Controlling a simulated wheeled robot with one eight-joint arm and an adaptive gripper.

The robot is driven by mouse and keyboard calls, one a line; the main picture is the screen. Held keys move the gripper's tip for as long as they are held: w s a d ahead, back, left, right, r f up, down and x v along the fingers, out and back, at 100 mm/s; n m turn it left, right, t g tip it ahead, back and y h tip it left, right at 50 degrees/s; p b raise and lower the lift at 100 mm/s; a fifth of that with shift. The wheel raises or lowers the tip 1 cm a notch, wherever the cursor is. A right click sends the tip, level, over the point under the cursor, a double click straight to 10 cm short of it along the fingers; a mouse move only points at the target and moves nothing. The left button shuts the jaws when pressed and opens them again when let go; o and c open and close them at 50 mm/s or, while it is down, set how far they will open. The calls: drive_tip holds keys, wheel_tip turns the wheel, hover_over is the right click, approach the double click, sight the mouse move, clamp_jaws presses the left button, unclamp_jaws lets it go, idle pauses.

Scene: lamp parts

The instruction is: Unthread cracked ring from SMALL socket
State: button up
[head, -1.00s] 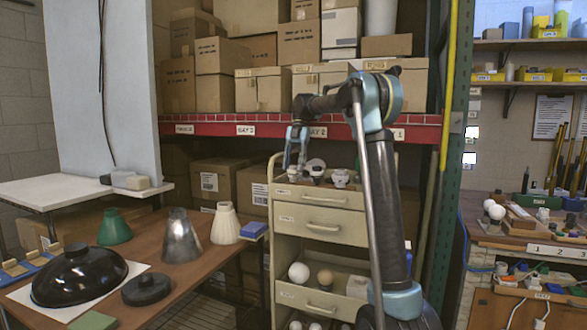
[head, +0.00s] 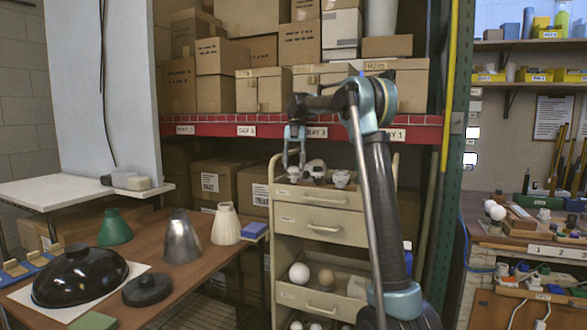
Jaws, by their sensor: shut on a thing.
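Three small pale socket pieces stand in a row on top of the beige drawer cart (head: 319,201): a left one (head: 293,171), a middle one (head: 316,168) with a dark part, and a right one (head: 341,179). My gripper (head: 293,164) points down at the left socket. Its fingers are shut on what seems to be the ring at that socket's top. The ring and any crack are too small to make out, and the fingers partly hide them. The sockets' relative sizes are hard to tell.
Open shelves in the cart hold pale bulbs (head: 299,272). A wooden table (head: 190,275) at left bears lampshades and a black dome (head: 80,275). A red shelf beam (head: 225,129) runs behind my gripper. A workbench (head: 530,238) stands at right.

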drive_tip(key=shift+r, duration=0.7)
idle(0.4)
drive_tip(key=shift+r, duration=1.5)
wheel_tip(320, 180, up, 4)
drive_tip(key=shift+s, duration=0.15)
